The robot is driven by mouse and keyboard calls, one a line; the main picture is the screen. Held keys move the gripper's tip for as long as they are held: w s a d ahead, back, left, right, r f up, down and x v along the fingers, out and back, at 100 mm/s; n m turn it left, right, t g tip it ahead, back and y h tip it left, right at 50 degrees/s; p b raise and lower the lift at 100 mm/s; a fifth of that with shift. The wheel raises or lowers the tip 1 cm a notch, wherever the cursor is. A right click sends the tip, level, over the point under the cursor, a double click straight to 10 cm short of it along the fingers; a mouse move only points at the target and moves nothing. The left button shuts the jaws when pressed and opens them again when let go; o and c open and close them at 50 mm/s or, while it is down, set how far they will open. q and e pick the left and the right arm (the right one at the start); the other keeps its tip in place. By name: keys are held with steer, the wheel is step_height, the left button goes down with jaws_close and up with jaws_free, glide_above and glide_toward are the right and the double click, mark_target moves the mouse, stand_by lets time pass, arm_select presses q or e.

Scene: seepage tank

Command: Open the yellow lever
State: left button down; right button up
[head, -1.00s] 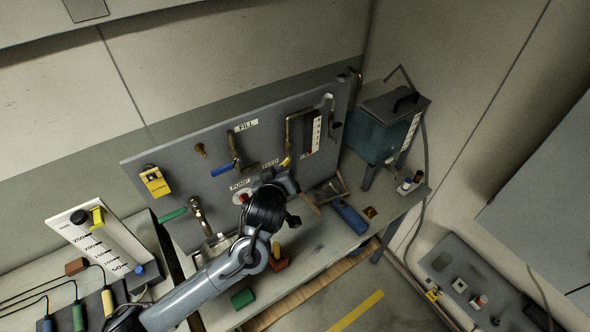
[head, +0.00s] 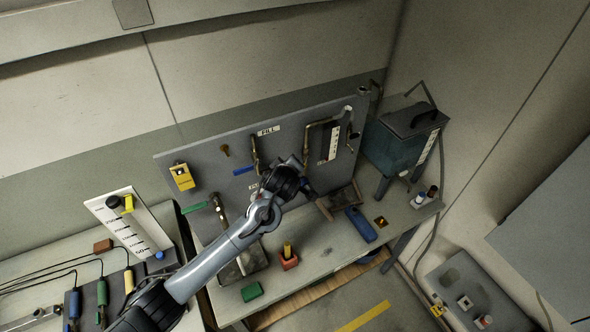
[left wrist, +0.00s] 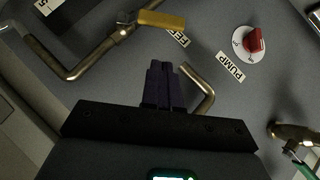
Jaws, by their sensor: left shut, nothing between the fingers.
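The yellow lever (left wrist: 162,19) sits on a brass pipe valve on the grey panel, at the top of the left wrist view, beside a partly covered label. In the head view it is hidden behind my left arm and gripper. My left gripper (left wrist: 161,72) is shut and empty. Its dark fingertips point toward the panel and appear just below the lever in the left wrist view, with a visible gap between them in the picture. In the head view the left gripper (head: 305,181) is near the panel's lower middle. The right gripper is not in view.
A red pump knob (left wrist: 254,40) and a bent brass pipe (left wrist: 200,85) are close to my fingers. A blue lever (head: 243,171) and a yellow box (head: 182,177) are on the panel. A blue-grey tank (head: 395,148) stands right. A blue block (head: 361,224) lies on the bench.

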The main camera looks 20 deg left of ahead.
arm_select(q)
steer(key=shift+w+d+f+p, duration=0.15)
steer(key=shift+w+d+f, duration=0.15)
steer(key=shift+f, duration=0.3)
steer(key=shift+w+d+f+p, duration=0.1)
steer(key=shift+w+d+f, duration=0.05)
steer(key=shift+w+f, duration=0.4)
steer(key=shift+w+d+f+p, duration=0.15)
steer(key=shift+w+d+f, duration=0.1)
steer(key=shift+f, duration=0.45)
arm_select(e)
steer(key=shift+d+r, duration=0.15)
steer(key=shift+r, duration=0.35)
arm_select(q)
steer(key=shift+a+f, duration=0.1)
steer(key=shift+f, duration=0.2)
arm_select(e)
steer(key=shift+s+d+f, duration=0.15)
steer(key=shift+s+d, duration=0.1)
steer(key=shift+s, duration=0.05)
